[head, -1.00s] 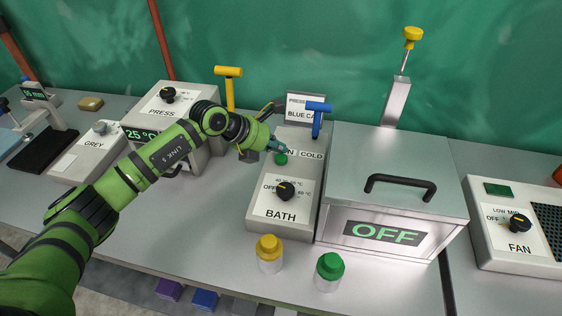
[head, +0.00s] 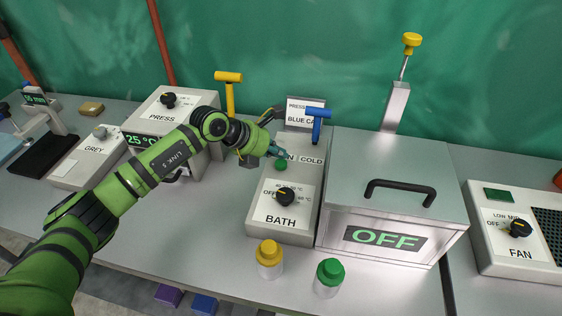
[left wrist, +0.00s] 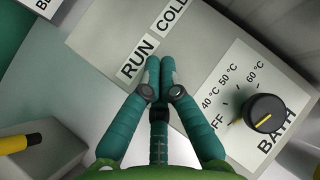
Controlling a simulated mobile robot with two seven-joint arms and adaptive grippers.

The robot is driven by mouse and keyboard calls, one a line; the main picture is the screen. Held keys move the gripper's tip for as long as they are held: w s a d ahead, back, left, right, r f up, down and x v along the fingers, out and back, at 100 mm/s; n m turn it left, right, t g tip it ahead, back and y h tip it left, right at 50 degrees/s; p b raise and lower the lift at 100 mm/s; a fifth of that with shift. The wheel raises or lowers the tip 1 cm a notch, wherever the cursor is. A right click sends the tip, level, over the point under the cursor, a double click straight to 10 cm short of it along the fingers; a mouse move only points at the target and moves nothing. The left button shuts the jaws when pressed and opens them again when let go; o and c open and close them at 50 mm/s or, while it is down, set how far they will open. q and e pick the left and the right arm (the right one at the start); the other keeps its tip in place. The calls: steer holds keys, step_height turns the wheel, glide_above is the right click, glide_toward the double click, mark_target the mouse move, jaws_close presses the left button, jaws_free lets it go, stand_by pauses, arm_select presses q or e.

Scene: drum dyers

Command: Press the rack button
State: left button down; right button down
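No button marked "rack" can be read in either view. A green button (head: 281,165) sits on the sloping top of the bath control box (head: 258,222), below the RUN and COLD labels. The RUN label (left wrist: 136,57) and the bath dial (left wrist: 263,113) show in the left wrist view. My left gripper (head: 279,151) is just above the green button in the head view; whether it touches cannot be told. In the left wrist view its fingers (left wrist: 160,66) are together with nothing visible between them, and the green button is hidden there. My right gripper is not in view.
A blue-handled lever (head: 318,112) stands just behind the button, right of the gripper. The metal bath tank (head: 345,215) is at right. A yellow-capped jar (head: 269,257) and green-capped jar (head: 329,275) stand in front. The press (head: 165,110) is at left.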

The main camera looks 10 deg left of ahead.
arm_select(q)
steer(key=shift+f, duration=0.1)
stand_by(0.3)
steer(key=shift+f+b, duration=0.3)
steer(key=shift+b, duration=0.1)
